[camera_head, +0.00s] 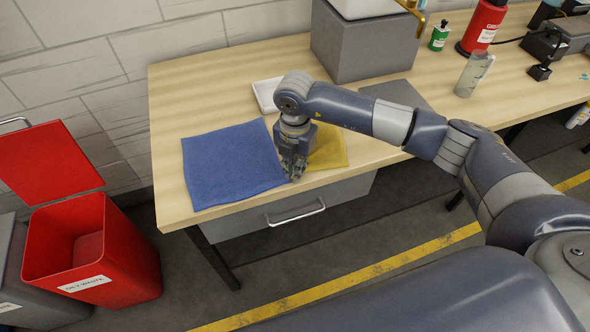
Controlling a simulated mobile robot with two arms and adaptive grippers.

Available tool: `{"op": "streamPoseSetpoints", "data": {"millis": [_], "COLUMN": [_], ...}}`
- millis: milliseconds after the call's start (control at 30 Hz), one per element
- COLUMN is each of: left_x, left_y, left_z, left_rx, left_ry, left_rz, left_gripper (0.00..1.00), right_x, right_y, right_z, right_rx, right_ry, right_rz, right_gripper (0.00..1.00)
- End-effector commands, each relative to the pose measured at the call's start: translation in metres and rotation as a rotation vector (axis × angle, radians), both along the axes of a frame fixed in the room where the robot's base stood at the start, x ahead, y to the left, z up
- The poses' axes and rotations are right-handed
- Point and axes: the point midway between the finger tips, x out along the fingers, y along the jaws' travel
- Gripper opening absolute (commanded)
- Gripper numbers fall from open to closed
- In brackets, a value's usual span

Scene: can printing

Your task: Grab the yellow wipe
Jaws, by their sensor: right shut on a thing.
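The yellow wipe (328,149) lies on the wooden bench top. My right gripper (294,176) points down at the wipe's left edge, by the bench's front edge. It is shut on the yellow wipe, and the gripper and wrist hide the wipe's left part and the fingertips' hold. A larger blue wipe (230,166) lies flat just left of the gripper, its right edge close to the fingers. My left gripper does not show.
A white tray (265,97) lies behind the wrist. A grey block with a basin and tap (350,45) stands behind my forearm. A clear bottle (470,76) stands to the right. An open red waste bin (125,262) stands on the floor at left.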

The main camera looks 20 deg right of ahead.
Motion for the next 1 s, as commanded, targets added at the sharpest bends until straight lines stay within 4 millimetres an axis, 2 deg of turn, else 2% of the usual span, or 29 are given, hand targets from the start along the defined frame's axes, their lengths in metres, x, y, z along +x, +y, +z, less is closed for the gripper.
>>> {"op": "streamPoseSetpoints", "data": {"millis": [200, 533, 633, 867, 1000], "left_x": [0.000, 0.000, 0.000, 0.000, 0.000], "left_y": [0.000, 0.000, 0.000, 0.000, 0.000], "left_z": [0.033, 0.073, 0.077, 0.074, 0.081], "left_rx": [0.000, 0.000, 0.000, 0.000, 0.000], "left_ry": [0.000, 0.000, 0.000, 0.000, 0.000], "left_rz": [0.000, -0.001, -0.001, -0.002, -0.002], "left_gripper": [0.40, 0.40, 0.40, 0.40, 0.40], "right_x": [0.000, 0.001, 0.001, 0.001, 0.002], "right_y": [0.000, 0.000, 0.000, 0.000, 0.000], "right_z": [0.047, 0.112, 0.118, 0.117, 0.128], "right_rx": [0.001, 0.001, 0.001, 0.002, 0.003], "right_ry": [-0.002, -0.004, -0.003, -0.004, -0.006], "right_rz": [0.000, -0.001, -0.001, -0.001, -0.001], "right_gripper": [0.00, 0.00, 0.00, 0.00, 0.00]}}
